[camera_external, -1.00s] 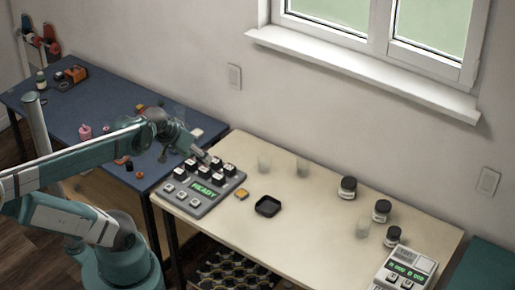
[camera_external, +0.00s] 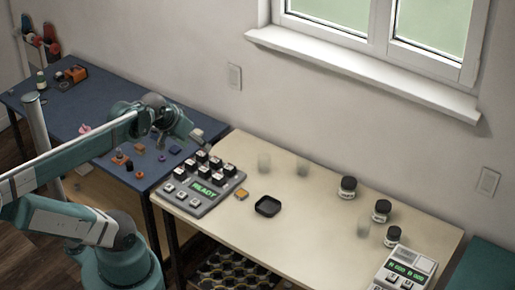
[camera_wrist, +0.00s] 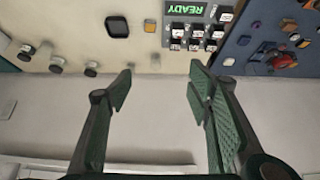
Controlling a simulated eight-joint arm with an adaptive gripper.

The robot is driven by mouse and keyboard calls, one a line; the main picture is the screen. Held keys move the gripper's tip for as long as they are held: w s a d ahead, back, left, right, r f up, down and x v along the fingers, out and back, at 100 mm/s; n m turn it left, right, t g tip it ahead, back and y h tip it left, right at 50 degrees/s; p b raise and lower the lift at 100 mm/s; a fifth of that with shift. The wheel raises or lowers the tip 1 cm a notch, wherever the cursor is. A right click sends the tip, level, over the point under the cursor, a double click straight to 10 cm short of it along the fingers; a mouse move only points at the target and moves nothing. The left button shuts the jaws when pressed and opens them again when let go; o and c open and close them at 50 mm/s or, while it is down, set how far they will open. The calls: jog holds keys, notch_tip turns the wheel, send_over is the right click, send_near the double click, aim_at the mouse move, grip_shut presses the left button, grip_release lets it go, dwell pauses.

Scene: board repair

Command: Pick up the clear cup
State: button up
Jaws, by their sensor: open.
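Three clear cups stand on the cream table in the outside view: one at the back left (camera_external: 264,164), one just right of it (camera_external: 302,167), and one among the dark-lidded jars (camera_external: 363,227). They are faint and see-through. My gripper (camera_external: 204,142) is above the back left corner of the cream table, left of and apart from all three cups. In the wrist view my gripper (camera_wrist: 160,86) is open, with nothing between its fingers. I cannot make out the cups clearly in the wrist view.
A button panel reading READY (camera_external: 204,190), an orange block (camera_external: 242,194) and a black tray (camera_external: 267,206) occupy the left and middle. Several dark-lidded jars (camera_external: 348,188) and a display device (camera_external: 405,270) are at right. The blue table (camera_external: 95,105) holds small parts.

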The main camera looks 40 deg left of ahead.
jog(key=w+a+r+m+g+y+b, duration=0.15)
jog(key=w+m+y, duration=0.35)
jog(key=w, duration=0.6)
jog(key=w+a+r+m+g+y, duration=0.2)
jog(key=w+a+m+y, duration=0.1)
jog(key=w+m, duration=0.65)
jog(key=w+d+f+m+y+b, duration=0.1)
jog(key=w+d+m+y, duration=0.3)
jog(key=w+d+y, duration=0.65)
jog(key=w+d+f+m+g, duration=0.1)
jog(key=w+d+f, duration=0.2)
jog(key=w+d, duration=0.35)
send_near(264, 164)
jog(key=shift+w+d+r+h, duration=0.25)
jog(key=shift+w+r+h, duration=0.1)
jog(key=shift+w+r, duration=0.75)
jog(key=shift+a+f+b, duration=0.1)
jog(key=shift+b, duration=0.2)
jog(key=shift+w+a+b, duration=0.25)
jog(key=shift+a+b, duration=0.15)
jog(key=shift+a, duration=1.25)
jog(key=shift+w+a+b, duration=0.2)
jog(key=shift+a+b, duration=0.2)
jog(key=shift+a, duration=1.25)
